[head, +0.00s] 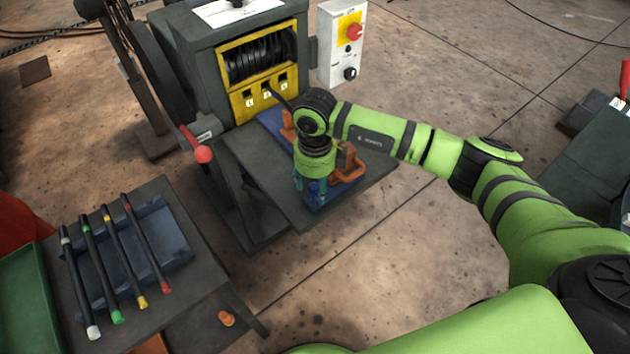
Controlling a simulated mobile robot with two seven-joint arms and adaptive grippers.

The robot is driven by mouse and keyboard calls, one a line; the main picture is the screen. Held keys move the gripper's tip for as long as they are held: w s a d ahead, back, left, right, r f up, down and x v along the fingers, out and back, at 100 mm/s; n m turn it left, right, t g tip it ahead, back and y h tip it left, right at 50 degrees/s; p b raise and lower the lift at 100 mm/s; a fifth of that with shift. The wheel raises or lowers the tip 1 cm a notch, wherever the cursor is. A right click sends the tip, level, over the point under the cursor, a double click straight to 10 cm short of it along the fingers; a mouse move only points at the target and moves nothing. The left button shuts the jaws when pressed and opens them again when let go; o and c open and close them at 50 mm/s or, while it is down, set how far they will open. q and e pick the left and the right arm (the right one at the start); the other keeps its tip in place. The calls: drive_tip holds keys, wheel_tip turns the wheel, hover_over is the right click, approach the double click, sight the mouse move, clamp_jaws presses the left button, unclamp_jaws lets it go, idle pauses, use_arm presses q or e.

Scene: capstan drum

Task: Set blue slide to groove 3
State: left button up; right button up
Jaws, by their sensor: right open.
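A blue slide (269,122) lies on the dark shelf in front of the machine. Its near end shows past my gripper, and its middle is hidden by my wrist. Orange parts (352,166) stand along it. The yellow panel (265,96) behind it has several slots with small white labels, too small to read surely. Above it, the dark grooved drum (258,56) sits in a yellow frame. My right gripper (311,189) points down over the slide's near part, open, its teal fingers apart. I cannot tell if they touch anything. My left gripper is out of view.
The dark shelf (265,185) has bare room at its left. A red-knobbed lever (203,154) stands left of it. A control box (342,45) is at the machine's right. A side table (190,220) holds several rods with coloured ends at lower left.

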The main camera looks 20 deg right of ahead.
sight(339, 171)
clamp_jaws()
drive_tip(key=shift+w+d+f, duration=0.1)
drive_tip(key=shift+d, duration=0.1)
drive_tip(key=d+b, duration=0.1)
drive_tip(key=w+d+b, duration=0.1)
drive_tip(key=d, duration=0.1)
drive_tip(key=w+d+b, duration=0.1)
drive_tip(key=d+b, duration=0.1)
drive_tip(key=shift+d, duration=0.5)
drive_tip(key=shift+a, duration=0.1)
unclamp_jaws()
drive_tip(key=shift+d, duration=0.2)
